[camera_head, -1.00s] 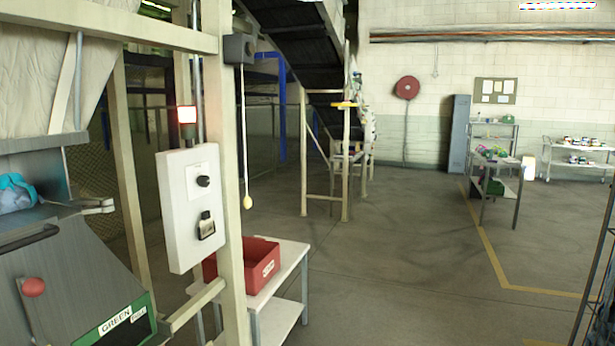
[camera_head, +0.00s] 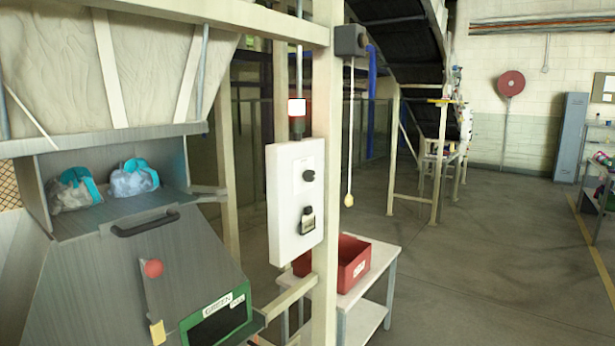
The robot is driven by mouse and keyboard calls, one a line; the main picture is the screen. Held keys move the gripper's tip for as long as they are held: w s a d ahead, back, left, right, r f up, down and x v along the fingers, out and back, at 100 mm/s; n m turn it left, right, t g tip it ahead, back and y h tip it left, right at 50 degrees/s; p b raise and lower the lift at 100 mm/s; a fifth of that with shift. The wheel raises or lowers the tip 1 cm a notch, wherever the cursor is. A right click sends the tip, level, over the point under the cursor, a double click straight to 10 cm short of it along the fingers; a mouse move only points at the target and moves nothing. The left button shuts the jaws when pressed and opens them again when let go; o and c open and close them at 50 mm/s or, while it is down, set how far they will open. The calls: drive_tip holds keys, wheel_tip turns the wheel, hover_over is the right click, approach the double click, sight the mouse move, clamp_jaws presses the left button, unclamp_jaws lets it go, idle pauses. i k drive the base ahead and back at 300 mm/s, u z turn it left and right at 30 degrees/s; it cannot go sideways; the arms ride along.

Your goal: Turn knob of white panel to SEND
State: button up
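The white panel (camera_head: 288,205) is a box mounted on a cream post, a little left of the middle of the view. It carries a black round knob (camera_head: 308,175) in its upper part and a second dark switch or knob (camera_head: 307,219) on a plate lower down. The lettering on the panel is too small to read, so I cannot tell which position the knob points to. A lamp with a red base (camera_head: 297,108) stands above the panel and looks white. My gripper is not in view.
A grey metal chute (camera_head: 130,262) with a handle, holding bags with teal parts (camera_head: 135,178), stands at left. A red bin (camera_head: 354,262) sits on a white table (camera_head: 375,292) right of the panel. A pull cord (camera_head: 349,150) hangs nearby.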

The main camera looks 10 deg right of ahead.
sight(309, 175)
drive_tip(key=k, duration=0.65)
drive_tip(key=z, duration=0.75)
drive_tip(key=i, duration=1.3)
drive_tip(key=u, duration=0.5)
